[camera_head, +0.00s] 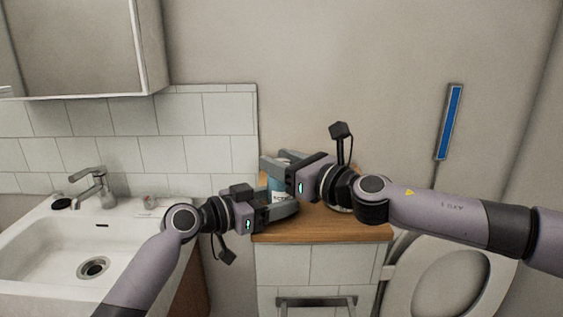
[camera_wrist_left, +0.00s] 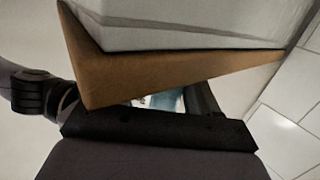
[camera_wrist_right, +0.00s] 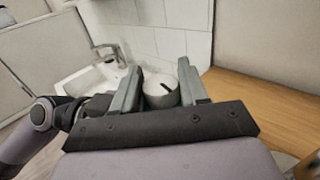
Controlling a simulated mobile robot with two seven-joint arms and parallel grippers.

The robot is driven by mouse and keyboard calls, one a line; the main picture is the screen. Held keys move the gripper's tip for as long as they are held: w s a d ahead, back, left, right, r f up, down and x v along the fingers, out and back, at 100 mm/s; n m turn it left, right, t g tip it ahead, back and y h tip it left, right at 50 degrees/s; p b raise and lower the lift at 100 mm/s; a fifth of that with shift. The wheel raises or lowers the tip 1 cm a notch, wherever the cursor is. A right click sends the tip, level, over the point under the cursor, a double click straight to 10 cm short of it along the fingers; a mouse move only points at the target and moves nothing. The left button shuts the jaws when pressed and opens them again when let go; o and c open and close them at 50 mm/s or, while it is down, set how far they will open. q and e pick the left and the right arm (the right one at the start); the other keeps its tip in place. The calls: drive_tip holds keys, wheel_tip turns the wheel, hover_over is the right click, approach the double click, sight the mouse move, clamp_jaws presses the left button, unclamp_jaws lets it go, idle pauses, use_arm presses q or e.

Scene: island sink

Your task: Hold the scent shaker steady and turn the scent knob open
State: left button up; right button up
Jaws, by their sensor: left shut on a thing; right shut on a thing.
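The scent shaker (camera_head: 281,193) is a small container with a blue and white label, upright on the wooden top of a tiled ledge. My left gripper (camera_head: 284,205) is shut on its body low down, from the front left. In the left wrist view a blue and white piece of the shaker (camera_wrist_left: 165,101) shows between the fingers; the rest is hidden. The scent knob (camera_wrist_right: 160,90) is a round, pale grey cap with a dark slot. My right gripper (camera_head: 274,163) is above the left one. Its fingers are shut on the knob, one on each side, in the right wrist view.
A white sink (camera_head: 45,246) with a tap (camera_head: 95,187) is at the left. A toilet (camera_head: 450,285) stands at the right. The wooden top (camera_head: 325,228) has free room to the right. A paper holder bar (camera_head: 316,300) is below.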

drive_tip(key=n+g+y, duration=0.2)
drive_tip(key=g, duration=0.1)
drive_tip(key=n+g+y, duration=0.1)
drive_tip(key=n+g, duration=0.1)
drive_tip(key=g, duration=0.1)
drive_tip(key=shift+w+r+n+y, duration=0.1)
drive_tip(key=shift+n+y, duration=0.2)
drive_tip(key=shift+y, duration=0.1)
drive_tip(key=shift+n+g+y, duration=0.4)
drive_tip(key=shift+n+g, duration=0.5)
drive_tip(key=shift+g, duration=0.5)
drive_tip(key=shift+n+g, duration=0.4)
drive_tip(key=shift+g, duration=0.2)
drive_tip(key=o, duration=1)
drive_tip(key=shift+c, duration=0.2)
drive_tip(key=s+d, duration=0.2)
drive_tip(key=d, duration=1)
drive_tip(key=shift+w, duration=0.1)
